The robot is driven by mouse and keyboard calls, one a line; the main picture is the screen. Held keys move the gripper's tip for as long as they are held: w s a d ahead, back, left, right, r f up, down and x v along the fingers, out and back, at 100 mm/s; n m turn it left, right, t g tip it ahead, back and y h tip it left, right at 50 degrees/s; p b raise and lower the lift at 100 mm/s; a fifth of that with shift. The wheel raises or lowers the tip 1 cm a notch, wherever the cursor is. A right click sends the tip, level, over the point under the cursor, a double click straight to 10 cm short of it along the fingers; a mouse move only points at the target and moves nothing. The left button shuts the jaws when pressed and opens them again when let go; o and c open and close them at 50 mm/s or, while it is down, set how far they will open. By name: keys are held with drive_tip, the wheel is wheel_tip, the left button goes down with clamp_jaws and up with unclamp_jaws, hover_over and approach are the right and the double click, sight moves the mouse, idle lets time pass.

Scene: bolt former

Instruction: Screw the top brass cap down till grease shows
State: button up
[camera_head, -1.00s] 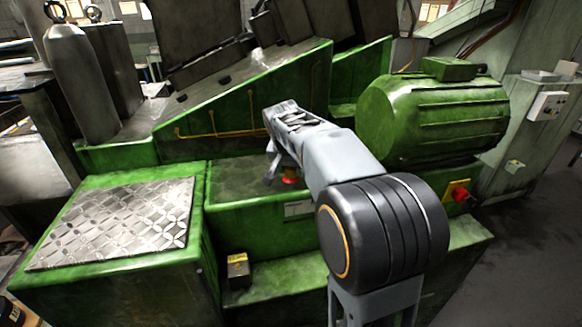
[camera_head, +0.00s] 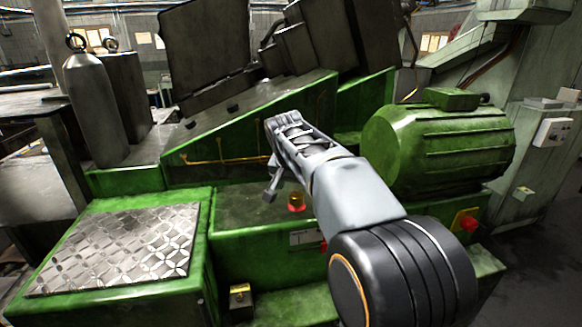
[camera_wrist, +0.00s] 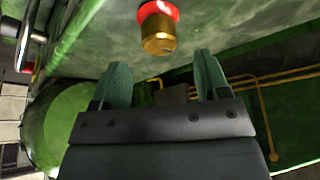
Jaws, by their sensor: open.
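The brass cap (camera_head: 296,199) stands on a red base on the green ledge of the machine, below and right of my gripper's finger. In the wrist view the cap (camera_wrist: 158,36) shows larger, with a glowing red ring at its base. My gripper (camera_head: 271,187) is open and empty. In the wrist view its two green fingers (camera_wrist: 160,70) stand apart, and the cap lies beyond their tips, roughly centred between them, with no contact seen. No grease can be made out on the cap.
Yellow-brass pipes (camera_wrist: 265,85) run along the green machine wall. A large green motor (camera_head: 440,145) bulges out right of my arm. A red button (camera_head: 469,223) sits on a yellow plate below it. A patterned metal plate (camera_head: 120,245) covers the block at left.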

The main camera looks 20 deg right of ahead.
drive_tip(key=v, duration=0.8)
drive_tip(key=shift+r, duration=0.3)
drive_tip(key=shift+s+a, duration=0.1)
wheel_tip(320, 180, down, 10)
drive_tip(key=s+a+n+y, duration=0.1)
drive_tip(key=s+a+n, duration=0.15)
drive_tip(key=n, duration=0.25)
drive_tip(key=s+a+f+n+y, duration=0.2)
drive_tip(key=s+a+f+n, duration=0.1)
drive_tip(key=s+f, duration=0.7)
drive_tip(key=s+a, duration=0.1)
drive_tip(key=s, duration=0.3)
drive_tip(key=shift+a+f+t, duration=0.25)
drive_tip(key=shift+t, duration=0.05)
drive_tip(key=shift+s, duration=0.1)
